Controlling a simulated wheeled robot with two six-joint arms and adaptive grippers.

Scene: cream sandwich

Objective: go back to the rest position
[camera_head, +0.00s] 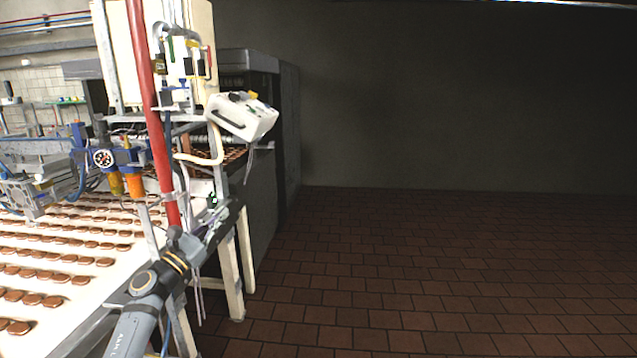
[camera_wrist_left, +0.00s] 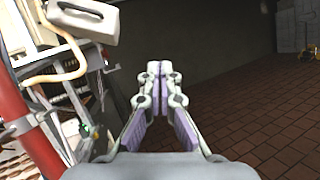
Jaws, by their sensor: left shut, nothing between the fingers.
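My left gripper (camera_head: 222,214) is at the end of my left arm, beside the right edge of the conveyor machine in the head view. It also shows in the left wrist view (camera_wrist_left: 160,72), where its two fingers meet at the tips. It is shut and holds nothing. It points over open floor toward the dark wall. My right gripper is in neither view.
A conveyor (camera_head: 60,245) with rows of brown biscuits runs along the left. A red pole (camera_head: 150,110), a white control box (camera_head: 242,117) and white frame legs (camera_head: 229,270) stand close to my left arm. The tiled floor (camera_head: 430,270) on the right is clear.

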